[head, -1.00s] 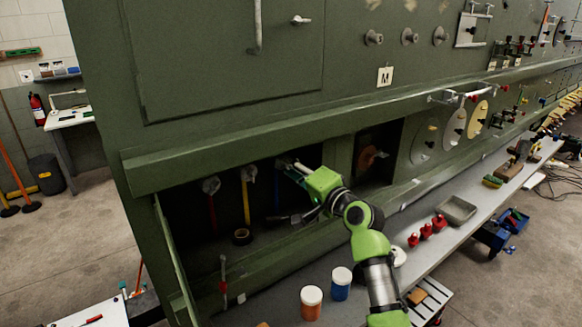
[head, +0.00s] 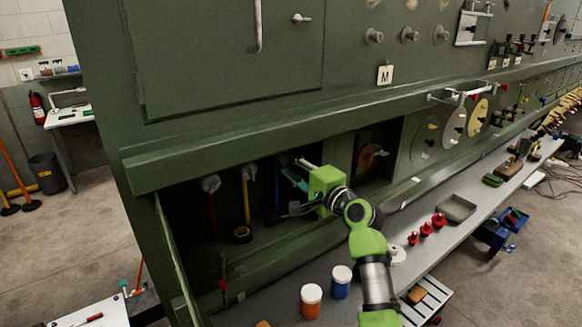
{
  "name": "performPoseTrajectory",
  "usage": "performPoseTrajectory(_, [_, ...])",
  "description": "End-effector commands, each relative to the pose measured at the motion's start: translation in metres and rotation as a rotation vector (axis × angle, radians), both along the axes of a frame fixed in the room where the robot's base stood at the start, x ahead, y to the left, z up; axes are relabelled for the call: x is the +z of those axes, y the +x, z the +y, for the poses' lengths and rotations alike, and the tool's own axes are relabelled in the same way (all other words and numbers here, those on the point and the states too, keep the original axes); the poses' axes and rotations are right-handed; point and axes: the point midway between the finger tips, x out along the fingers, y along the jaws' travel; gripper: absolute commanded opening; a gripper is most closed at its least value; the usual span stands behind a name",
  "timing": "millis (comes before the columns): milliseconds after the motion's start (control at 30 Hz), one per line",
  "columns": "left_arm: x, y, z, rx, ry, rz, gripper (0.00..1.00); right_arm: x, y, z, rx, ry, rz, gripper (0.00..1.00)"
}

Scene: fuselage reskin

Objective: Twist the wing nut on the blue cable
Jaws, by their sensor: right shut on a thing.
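In the head view the blue cable (head: 277,188) hangs in the open recess low in the green fuselage wall, to the right of a red and a yellow cable. A pale fitting at its top (head: 281,161) is where the wing nut seems to be, small and partly hidden. My right gripper (head: 294,184) reaches into the recess from the right, beside the blue cable. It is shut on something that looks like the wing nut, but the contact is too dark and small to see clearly. My left gripper is not in view.
The yellow cable (head: 246,190) and red cable (head: 212,212) hang to the left, near a dark roll (head: 242,234) on the recess floor. An orange jar (head: 311,302) and a blue jar (head: 341,283) stand on the grey shelf below. A ledge (head: 300,131) overhangs the recess.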

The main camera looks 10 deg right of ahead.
Motion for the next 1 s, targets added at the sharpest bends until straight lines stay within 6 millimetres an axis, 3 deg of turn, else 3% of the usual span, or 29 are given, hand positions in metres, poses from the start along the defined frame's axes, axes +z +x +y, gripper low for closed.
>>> performPoseTrajectory(167, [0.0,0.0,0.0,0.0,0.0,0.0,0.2,0.0,0.0,0.001,0.001,0.002,0.001,0.03])
performPoseTrajectory(200, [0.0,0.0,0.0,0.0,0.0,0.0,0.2,0.0,0.0,0.001,0.001,0.002,0.001,0.33])
performPoseTrajectory(233, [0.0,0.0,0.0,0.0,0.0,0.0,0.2,0.0,0.0,0.001,0.001,0.002,0.001,0.4])
performPoseTrajectory(267, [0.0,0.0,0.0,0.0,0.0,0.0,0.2,0.0,0.0,0.0,0.001,0.002,0.001,0.42])
performPoseTrajectory(667, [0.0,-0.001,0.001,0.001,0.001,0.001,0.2,0.0,-0.004,-0.002,-0.001,-0.001,0.0,0.42])
performPoseTrajectory(767, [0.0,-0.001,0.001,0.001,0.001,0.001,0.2,-0.001,-0.013,-0.006,-0.002,-0.001,-0.002,0.42])
performPoseTrajectory(1000, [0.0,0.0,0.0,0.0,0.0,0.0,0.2,-0.001,-0.055,-0.023,-0.001,-0.001,0.0,0.42])
